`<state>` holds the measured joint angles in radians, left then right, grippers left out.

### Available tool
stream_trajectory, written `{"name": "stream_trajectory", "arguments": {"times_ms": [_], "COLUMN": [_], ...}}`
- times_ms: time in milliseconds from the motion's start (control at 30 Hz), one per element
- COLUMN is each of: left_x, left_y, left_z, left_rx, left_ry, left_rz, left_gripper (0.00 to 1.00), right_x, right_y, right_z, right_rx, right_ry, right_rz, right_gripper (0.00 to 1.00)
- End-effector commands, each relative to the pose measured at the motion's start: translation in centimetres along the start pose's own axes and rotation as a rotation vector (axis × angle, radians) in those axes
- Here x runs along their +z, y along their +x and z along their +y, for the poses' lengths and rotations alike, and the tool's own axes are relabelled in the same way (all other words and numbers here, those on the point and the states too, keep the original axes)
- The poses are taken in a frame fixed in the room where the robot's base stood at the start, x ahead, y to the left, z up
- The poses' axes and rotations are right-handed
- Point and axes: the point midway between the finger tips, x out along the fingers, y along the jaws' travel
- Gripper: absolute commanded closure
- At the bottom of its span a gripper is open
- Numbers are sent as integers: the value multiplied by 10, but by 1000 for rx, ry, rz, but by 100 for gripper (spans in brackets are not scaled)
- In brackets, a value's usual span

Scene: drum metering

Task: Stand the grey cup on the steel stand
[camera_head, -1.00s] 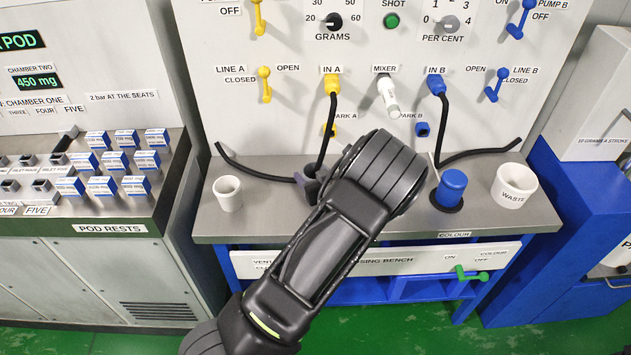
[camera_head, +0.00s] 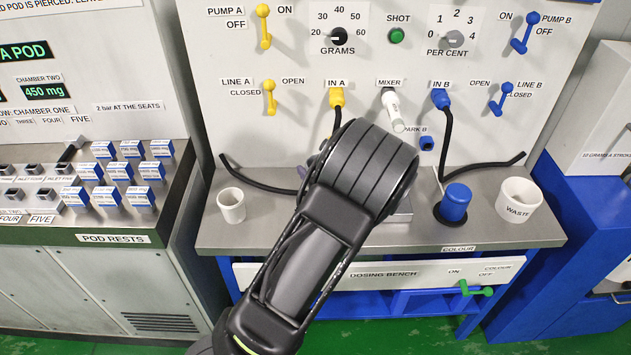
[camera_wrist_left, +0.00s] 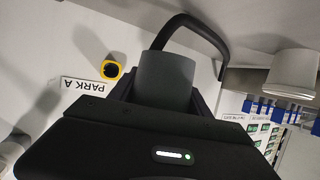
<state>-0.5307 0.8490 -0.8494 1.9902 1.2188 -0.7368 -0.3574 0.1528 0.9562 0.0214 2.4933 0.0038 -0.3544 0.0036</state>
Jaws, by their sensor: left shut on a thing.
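In the left wrist view the grey cup (camera_wrist_left: 168,80) sits between the dark fingers of my left gripper (camera_wrist_left: 162,100), which is shut on it. In the head view my left arm crosses the bench and hides most of that gripper and the cup. A light metal edge (camera_head: 402,212), perhaps the steel stand, shows just right of my arm on the bench; the rest is hidden. I cannot tell the gap between cup and stand. My right gripper is not in view.
A white cup (camera_head: 231,205) stands on the bench at the left. A blue cup (camera_head: 454,203) and a white WASTE pot (camera_head: 516,200) stand at the right. Black hoses (camera_head: 262,184) lie along the back, below the panel with its levers and dials.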

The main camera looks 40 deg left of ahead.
Motion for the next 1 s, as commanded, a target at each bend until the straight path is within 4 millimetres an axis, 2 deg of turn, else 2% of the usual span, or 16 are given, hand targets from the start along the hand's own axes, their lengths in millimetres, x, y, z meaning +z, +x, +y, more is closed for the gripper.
{"name": "stream_trajectory", "arguments": {"times_ms": [100, 233, 867, 1000], "left_x": [-18, -25, -26, -22], "left_y": [-7, -10, -10, -4], "left_z": [0, 0, -1, -8], "left_rx": [1, -1, -1, -15], "left_ry": [-3, 0, 1, -4], "left_rz": [0, 0, 0, 0], "left_gripper": [91, 91, 91, 91], "right_x": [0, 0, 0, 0], "right_y": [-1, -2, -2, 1], "right_z": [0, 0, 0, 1], "right_rx": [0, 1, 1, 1], "right_ry": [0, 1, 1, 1], "right_rz": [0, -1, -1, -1], "right_gripper": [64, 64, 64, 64]}}
